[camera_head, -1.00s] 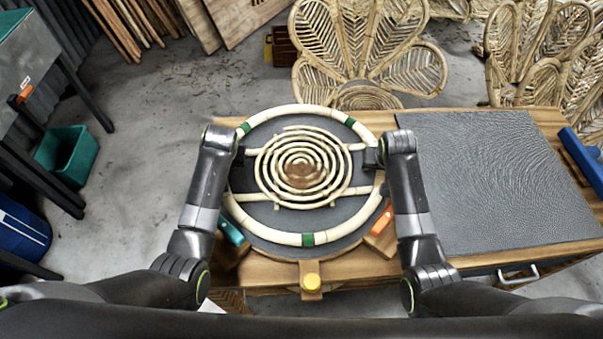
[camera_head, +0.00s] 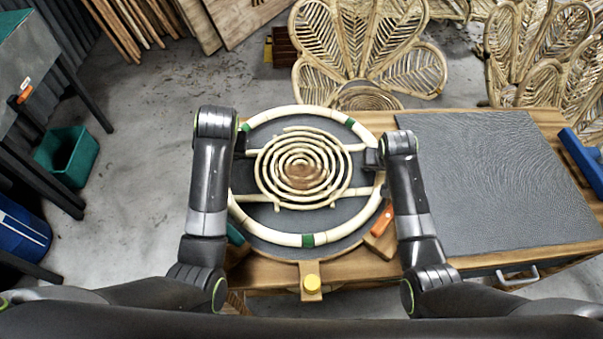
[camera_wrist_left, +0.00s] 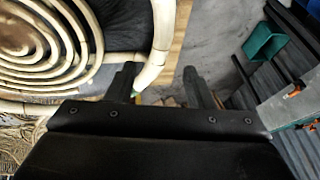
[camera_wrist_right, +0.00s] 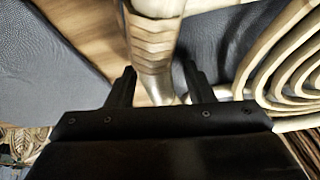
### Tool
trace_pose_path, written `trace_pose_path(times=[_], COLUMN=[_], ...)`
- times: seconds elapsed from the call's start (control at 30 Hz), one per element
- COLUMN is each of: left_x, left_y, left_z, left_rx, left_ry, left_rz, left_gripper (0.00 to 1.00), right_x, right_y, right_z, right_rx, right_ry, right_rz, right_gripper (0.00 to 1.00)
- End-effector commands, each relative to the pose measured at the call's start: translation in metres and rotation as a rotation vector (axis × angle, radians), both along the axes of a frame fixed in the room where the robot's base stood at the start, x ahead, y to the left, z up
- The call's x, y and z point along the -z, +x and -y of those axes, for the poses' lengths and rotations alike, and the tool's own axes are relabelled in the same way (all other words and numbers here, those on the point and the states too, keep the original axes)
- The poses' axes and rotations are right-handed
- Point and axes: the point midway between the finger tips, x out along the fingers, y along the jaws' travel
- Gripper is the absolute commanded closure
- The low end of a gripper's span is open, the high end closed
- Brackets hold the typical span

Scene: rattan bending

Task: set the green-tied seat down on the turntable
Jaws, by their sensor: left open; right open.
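The green-tied seat is a pale rattan ring (camera_head: 264,232) with green ties (camera_head: 308,240) and a coiled spiral (camera_head: 303,168) on crossbars inside it. It lies flat over the round dark turntable (camera_head: 275,216), apparently resting on it. My left gripper (camera_head: 242,144) is at the ring's left side; in the left wrist view its open fingers (camera_wrist_left: 158,85) have the ring (camera_wrist_left: 161,45) between them, closer to the left finger. My right gripper (camera_head: 374,158) is at the ring's right side; in the right wrist view its open fingers (camera_wrist_right: 158,86) straddle the ring (camera_wrist_right: 152,50).
The turntable stands on a wooden bench with a yellow knob (camera_head: 311,282) in front and an orange-handled clamp (camera_head: 382,222) at the right. A grey mat (camera_head: 495,180) covers the bench's right part. Rattan chairs (camera_head: 370,50) stand behind; a green bin (camera_head: 67,155) is left.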

Motion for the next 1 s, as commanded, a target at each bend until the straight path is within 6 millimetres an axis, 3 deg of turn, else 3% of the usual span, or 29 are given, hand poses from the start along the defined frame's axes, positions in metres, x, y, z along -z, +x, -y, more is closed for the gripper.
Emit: trace_pose_path(times=[0.23,0.37,0.8,1.0], left_x=[-0.011,-0.011,-0.011,-0.011], left_y=[-0.005,-0.005,-0.005,-0.005], left_z=[0.003,0.003,0.002,0.002], left_rx=[0.000,0.000,0.000,0.000], left_ry=[0.000,0.000,0.000,0.000], left_rz=[0.000,0.000,0.000,-0.001], left_gripper=[0.52,0.52,0.52,0.52], right_x=[-0.004,-0.016,-0.085,-0.105], right_y=[-0.001,-0.005,-0.034,-0.043], right_z=[0.000,-0.001,-0.004,-0.005], right_rx=[0.000,0.000,0.000,0.001], right_ry=[0.000,0.001,0.001,0.000], right_rz=[0.002,0.003,0.003,0.002], right_gripper=[0.52,0.52,0.52,0.52])
